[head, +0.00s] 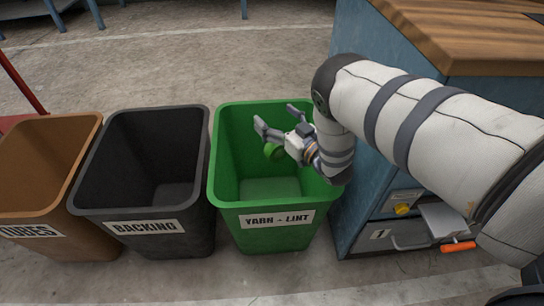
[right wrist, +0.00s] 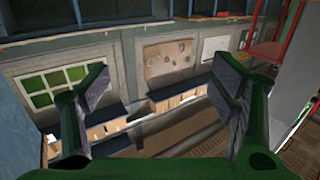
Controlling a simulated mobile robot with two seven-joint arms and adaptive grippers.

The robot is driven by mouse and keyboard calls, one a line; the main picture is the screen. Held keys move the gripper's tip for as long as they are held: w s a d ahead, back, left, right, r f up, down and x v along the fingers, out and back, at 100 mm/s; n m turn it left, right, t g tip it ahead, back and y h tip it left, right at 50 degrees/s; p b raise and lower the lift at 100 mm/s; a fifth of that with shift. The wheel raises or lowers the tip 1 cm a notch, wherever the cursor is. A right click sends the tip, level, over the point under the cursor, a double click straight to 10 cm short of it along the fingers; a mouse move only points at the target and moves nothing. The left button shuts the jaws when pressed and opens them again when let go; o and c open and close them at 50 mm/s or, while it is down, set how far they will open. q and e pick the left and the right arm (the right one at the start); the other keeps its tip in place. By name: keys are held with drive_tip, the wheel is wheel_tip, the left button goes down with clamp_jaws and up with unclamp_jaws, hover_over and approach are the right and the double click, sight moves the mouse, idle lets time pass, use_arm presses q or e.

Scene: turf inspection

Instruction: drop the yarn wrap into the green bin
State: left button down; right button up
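The green bin (head: 265,218), labelled "YARN - LINT", stands on the floor at the middle of the head view. Its mouth is open upward. My right gripper (head: 276,117) is over the bin's mouth, toward its right side, with its fingers spread. The right wrist view shows the two fingers (right wrist: 165,90) wide apart with nothing between them. A small rounded green shape (head: 273,151) shows just below the gripper; I cannot tell whether it is the yarn wrap or a gripper part. I see no other yarn wrap. My left gripper is out of view.
A black bin (head: 145,228) labelled "BACKING" stands close at the left of the green bin, with a brown bin (head: 50,213) beyond it. A blue cabinet (head: 350,130) with a wooden top (head: 470,35) stands close at the right. An orange-handled tool (head: 458,247) is by its drawer.

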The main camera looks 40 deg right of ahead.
drive_tip(key=s, duration=0.7)
drive_tip(key=shift+s, duration=0.25)
